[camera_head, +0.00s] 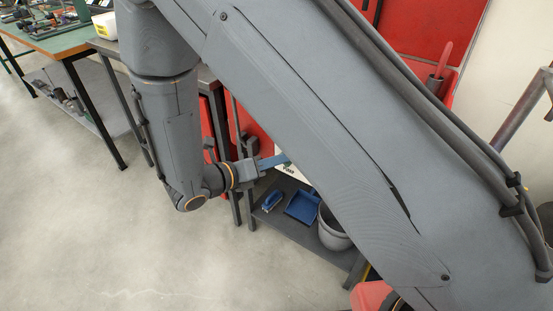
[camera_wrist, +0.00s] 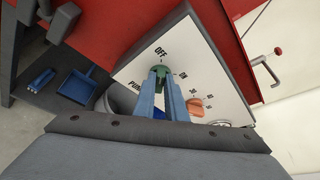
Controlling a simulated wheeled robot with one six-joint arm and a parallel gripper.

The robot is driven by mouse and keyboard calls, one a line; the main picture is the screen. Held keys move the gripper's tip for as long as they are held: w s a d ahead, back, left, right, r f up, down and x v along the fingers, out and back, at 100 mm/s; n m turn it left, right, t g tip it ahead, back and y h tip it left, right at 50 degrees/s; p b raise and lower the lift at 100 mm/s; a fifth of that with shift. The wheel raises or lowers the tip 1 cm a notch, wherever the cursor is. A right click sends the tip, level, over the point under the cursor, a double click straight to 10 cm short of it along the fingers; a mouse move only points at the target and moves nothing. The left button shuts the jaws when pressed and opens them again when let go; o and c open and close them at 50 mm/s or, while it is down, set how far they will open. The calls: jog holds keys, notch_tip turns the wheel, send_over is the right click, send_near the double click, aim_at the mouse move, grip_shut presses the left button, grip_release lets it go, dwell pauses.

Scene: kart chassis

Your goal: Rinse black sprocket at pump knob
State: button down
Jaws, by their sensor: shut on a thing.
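The pump knob (camera_wrist: 160,69) is green and sits on a white panel (camera_wrist: 205,52) printed with OFF, ON and partly hidden pump lettering. My gripper (camera_wrist: 160,76) has its blue fingers shut on this knob. The head view shows my gripper (camera_head: 279,160) from above, with its fingertips at the edge of the panel (camera_head: 288,168), which is mostly hidden behind my arm. I cannot make out the black sprocket in either view.
An orange knob (camera_wrist: 196,107) with numbers sits right of the pump knob. A lower shelf (camera_head: 282,222) holds a blue dustpan (camera_head: 302,206), a blue brush (camera_head: 272,201) and a grey bucket (camera_head: 333,232). A green-topped workbench (camera_head: 75,40) stands far left. The floor is clear.

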jog(key=shift+d+r+m+y+p, duration=0.15)
jog(key=shift+m+y+p, duration=0.35)
jog(key=shift+m, duration=0.4)
jog(key=c, duration=1.8)
grip_release()
jog(key=shift+s, duration=0.1)
jog(key=v, duration=0.7)
jog(key=shift+s+a+b, duration=0.25)
jog(key=shift+a+b, duration=0.05)
jog(key=shift+a, duration=0.05)
